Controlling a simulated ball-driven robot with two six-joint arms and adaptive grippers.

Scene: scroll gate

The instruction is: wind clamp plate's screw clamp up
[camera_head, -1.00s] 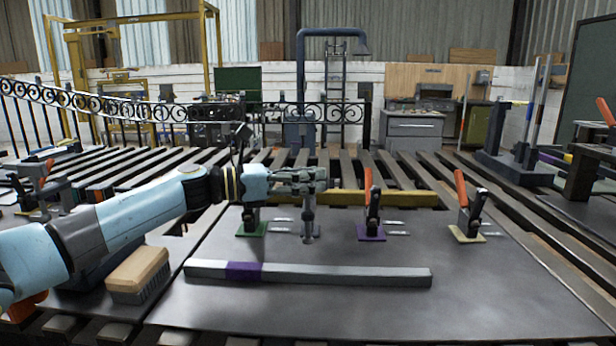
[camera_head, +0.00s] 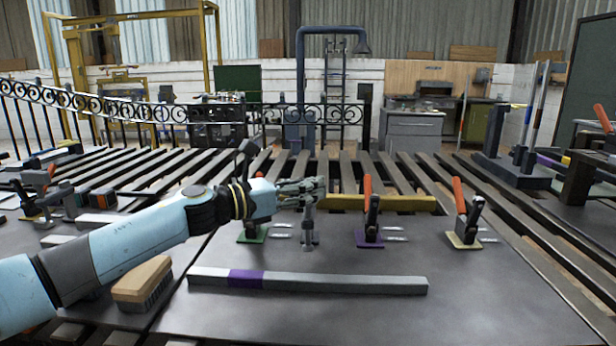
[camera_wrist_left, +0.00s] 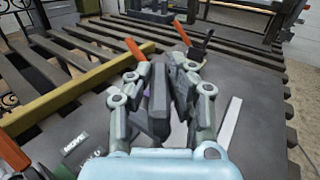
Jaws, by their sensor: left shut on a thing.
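The clamp plate (camera_head: 370,312) is a wide dark sheet in front of me. On it stand toggle clamps with orange handles on purple (camera_head: 370,238) and yellow (camera_head: 464,240) bases, and a green base (camera_head: 252,236) partly behind my wrist. The screw clamp (camera_head: 308,238) shows as a grey upright post with a foot below my left gripper (camera_head: 316,191). In the left wrist view, my left gripper (camera_wrist_left: 163,82) is shut on a dark grey upright piece (camera_wrist_left: 158,105), which appears to be the screw clamp's top part. My right gripper is out of view.
A grey bar (camera_head: 340,284) with a purple band lies across the plate in front of the clamps. A brush (camera_head: 143,284) with a wooden back lies at the left, near my forearm. A yellow beam (camera_head: 385,203) lies behind the clamps. The plate's front right is clear.

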